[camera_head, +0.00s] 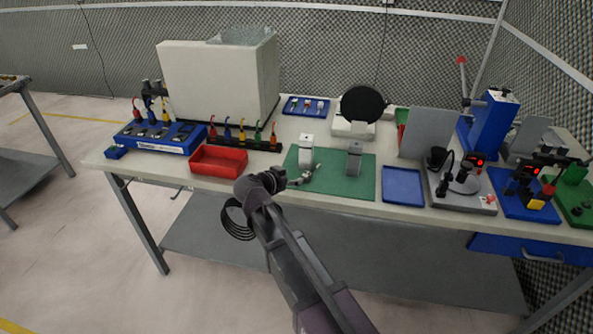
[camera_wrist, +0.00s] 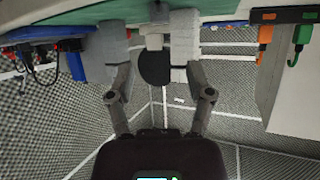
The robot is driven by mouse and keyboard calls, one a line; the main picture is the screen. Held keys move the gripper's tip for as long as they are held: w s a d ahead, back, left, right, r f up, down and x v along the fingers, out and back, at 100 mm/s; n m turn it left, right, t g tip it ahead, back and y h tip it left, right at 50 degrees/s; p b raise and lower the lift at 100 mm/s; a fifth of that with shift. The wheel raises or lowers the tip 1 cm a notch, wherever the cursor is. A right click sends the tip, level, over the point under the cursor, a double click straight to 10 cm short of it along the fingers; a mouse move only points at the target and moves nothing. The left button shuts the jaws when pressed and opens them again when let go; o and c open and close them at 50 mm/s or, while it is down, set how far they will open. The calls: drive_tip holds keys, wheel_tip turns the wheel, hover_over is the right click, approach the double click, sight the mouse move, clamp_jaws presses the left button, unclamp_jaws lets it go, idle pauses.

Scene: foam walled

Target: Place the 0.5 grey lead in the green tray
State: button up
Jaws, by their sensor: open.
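I cannot make out a grey lead for certain in either view. Several coloured leads stand in a black rack (camera_head: 242,143) behind the red tray; an orange lead (camera_wrist: 265,36) and a green lead (camera_wrist: 303,36) show in the wrist view. A green tray-like thing (camera_head: 403,115) shows partly behind a grey panel, too hidden to be sure of its shape.
A red tray (camera_head: 218,161) stands left of the mat and a blue tray (camera_head: 403,187) right of it. A large white box (camera_head: 215,75) stands behind the rack. A black disc (camera_head: 362,103) stands at the back. Instruments crowd the right side.

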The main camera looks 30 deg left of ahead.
drive_tip(key=shift+v, duration=0.95)
